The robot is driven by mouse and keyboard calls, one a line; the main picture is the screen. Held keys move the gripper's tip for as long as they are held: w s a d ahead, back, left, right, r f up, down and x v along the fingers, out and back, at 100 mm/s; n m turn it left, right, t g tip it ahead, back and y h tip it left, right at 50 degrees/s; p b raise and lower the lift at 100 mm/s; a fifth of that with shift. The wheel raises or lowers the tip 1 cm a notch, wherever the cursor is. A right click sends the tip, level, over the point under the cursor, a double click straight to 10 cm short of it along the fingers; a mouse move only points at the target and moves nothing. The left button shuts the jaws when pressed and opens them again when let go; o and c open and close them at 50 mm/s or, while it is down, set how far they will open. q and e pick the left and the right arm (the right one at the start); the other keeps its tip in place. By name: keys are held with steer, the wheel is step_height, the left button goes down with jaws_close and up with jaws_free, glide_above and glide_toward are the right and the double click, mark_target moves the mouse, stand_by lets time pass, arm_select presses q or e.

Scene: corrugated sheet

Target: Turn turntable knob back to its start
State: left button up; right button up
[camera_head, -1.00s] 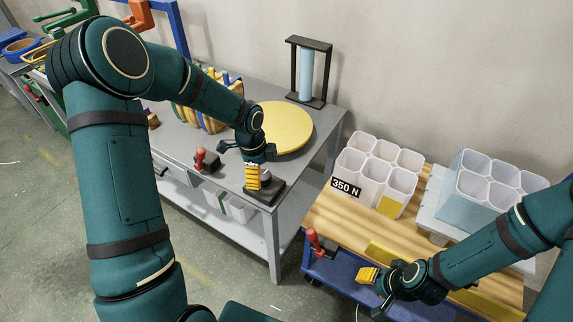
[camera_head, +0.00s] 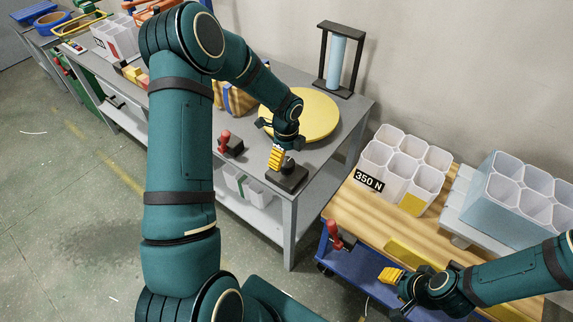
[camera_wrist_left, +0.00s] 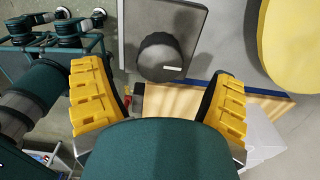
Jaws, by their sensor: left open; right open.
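The turntable is a yellow disc (camera_head: 312,117) on the grey table; its edge also shows in the left wrist view (camera_wrist_left: 296,40). The knob is a dark round cap (camera_wrist_left: 158,57) with a small white mark on its lower edge, on a grey base plate (camera_wrist_left: 190,20). In the head view the base (camera_head: 290,180) sits at the table's front corner. My left gripper (camera_head: 276,159) is open over the knob; in the wrist view its yellow fingers (camera_wrist_left: 157,80) are spread wide, apart from the knob. My right gripper (camera_head: 391,275) is open and empty by the wooden cart.
A red-handled clamp (camera_head: 228,143) stands left of the knob. A black frame with a blue cylinder (camera_head: 337,60) stands behind the disc. The wooden cart (camera_head: 350,207) holds white cups marked 350 N (camera_head: 368,180) and a blue-sided cup block (camera_head: 490,205).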

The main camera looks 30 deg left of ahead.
mark_target(287, 162)
arm_select(q)
steer(key=shift+f, duration=2)
steer(key=c, duration=1.2)
